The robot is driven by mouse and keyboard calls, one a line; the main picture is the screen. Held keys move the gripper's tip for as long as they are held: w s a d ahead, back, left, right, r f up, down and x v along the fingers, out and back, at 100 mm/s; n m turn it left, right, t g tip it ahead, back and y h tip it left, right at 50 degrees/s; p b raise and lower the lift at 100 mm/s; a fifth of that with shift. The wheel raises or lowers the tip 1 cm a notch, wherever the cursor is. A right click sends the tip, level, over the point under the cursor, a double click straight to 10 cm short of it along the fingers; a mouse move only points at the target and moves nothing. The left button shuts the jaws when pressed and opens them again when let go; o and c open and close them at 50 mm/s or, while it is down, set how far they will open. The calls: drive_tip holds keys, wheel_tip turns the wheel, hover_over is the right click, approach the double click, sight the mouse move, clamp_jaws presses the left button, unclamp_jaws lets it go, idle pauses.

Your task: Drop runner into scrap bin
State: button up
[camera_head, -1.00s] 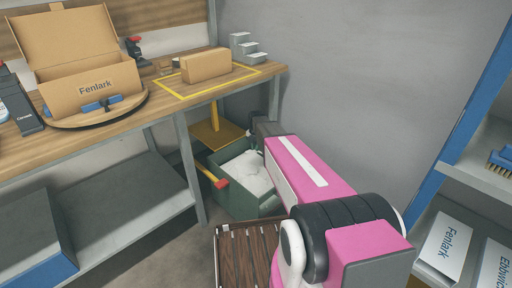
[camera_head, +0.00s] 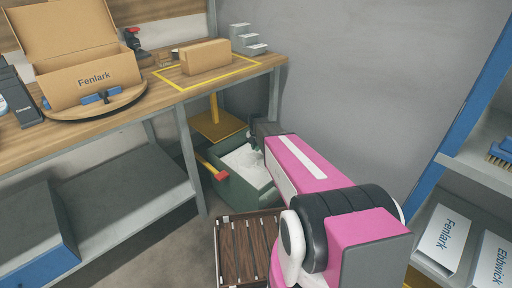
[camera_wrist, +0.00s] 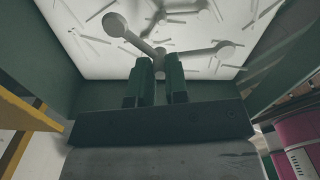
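The runner (camera_wrist: 158,52) is a pale grey branched piece with round knobs, seen close up in the wrist view. My gripper (camera_wrist: 160,78) has its two dark green fingers close together on the runner's stub, with the branches spreading beyond the fingertips. The scrap bin (camera_head: 232,187) is a dark green box with a white inside, on the floor beside the bench. In the wrist view its green wall (camera_wrist: 59,62) rises beside the runner, which is over the bin's white inside.
Several thin runners and bits (camera_wrist: 175,17) lie on the white in the bin. A yellow stand (camera_head: 215,125) is behind it, a slatted brown crate (camera_head: 248,250) in front. The workbench (camera_head: 160,105) is left, a blue-framed shelf (camera_head: 462,125) right.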

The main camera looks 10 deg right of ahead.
drive_tip(key=o, duration=0.4)
drive_tip(key=shift+r, duration=0.15)
wheel_tip(320, 180, up, 10)
drive_tip(key=shift+r, duration=0.25)
